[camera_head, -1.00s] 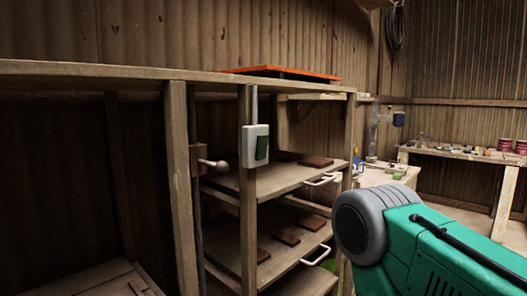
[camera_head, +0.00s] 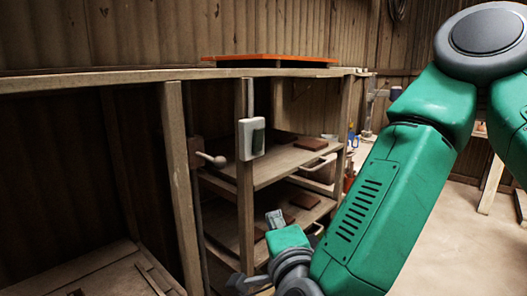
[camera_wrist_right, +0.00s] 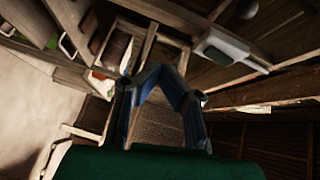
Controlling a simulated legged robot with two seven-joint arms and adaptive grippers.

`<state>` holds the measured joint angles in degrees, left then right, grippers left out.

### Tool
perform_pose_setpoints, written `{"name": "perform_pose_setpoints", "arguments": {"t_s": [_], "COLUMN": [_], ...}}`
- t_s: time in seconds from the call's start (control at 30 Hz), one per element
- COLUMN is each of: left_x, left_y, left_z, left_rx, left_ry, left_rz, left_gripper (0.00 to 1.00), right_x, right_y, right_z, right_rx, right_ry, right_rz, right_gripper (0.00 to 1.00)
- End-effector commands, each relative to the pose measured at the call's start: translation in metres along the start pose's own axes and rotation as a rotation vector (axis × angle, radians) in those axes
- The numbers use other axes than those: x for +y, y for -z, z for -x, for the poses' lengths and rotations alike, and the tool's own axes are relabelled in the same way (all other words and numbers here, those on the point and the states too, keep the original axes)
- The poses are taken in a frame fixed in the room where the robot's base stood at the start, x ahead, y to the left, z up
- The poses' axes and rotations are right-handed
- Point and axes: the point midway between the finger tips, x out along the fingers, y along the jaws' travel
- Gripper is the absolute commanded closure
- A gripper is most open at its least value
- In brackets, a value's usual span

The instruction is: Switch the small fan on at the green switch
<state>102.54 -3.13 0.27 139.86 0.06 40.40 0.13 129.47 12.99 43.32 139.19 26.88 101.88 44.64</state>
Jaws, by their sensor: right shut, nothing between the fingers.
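The green switch (camera_head: 258,142) is a dark green rocker on a pale box (camera_head: 243,151) fixed to a wooden post. The pale box also shows at the upper right of the right wrist view (camera_wrist_right: 222,48). My right gripper (camera_head: 240,284) is low in the head view, below the switch and apart from it. In the right wrist view its dark fingers (camera_wrist_right: 160,72) are closed together with nothing between them. I cannot make out the small fan for certain. My left gripper is not in view.
A lever with a round knob (camera_head: 212,160) sticks out left of the switch post. Shelves (camera_head: 275,167) with brown tiles (camera_head: 309,145) and white handles stand to the right. An orange board (camera_head: 270,61) lies on the top beam. Open floor (camera_head: 445,235) is at the right.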

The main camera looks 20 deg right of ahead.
Motion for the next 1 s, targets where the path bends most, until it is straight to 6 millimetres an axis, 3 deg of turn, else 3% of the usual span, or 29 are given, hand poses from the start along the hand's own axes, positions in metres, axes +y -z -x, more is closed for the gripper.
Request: {"name": "perform_pose_setpoints", "arguments": {"t_s": [0.03,0.1,0.23,0.73,0.87,1.0], "left_x": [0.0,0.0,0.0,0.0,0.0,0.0], "left_y": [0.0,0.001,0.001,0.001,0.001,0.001], "left_z": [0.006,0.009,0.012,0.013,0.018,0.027], "left_rx": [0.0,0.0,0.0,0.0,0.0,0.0], "left_ry": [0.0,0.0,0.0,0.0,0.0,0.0], "left_rz": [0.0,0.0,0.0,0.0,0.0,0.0], "left_gripper": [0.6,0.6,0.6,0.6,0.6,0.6], "right_x": [-0.032,-0.061,-0.091,-0.099,-0.103,-0.108], "right_y": [0.007,0.017,0.027,0.031,0.035,0.039], "right_z": [0.003,0.007,0.014,0.012,-0.004,-0.031], "right_rx": [0.04,0.087,0.135,0.15,0.152,0.152], "right_ry": [0.051,0.107,0.168,0.185,0.185,0.186], "right_rz": [-0.071,-0.154,-0.245,-0.27,-0.269,-0.269], "right_gripper": [1.0,1.0,1.0,1.0,1.0,1.0]}}
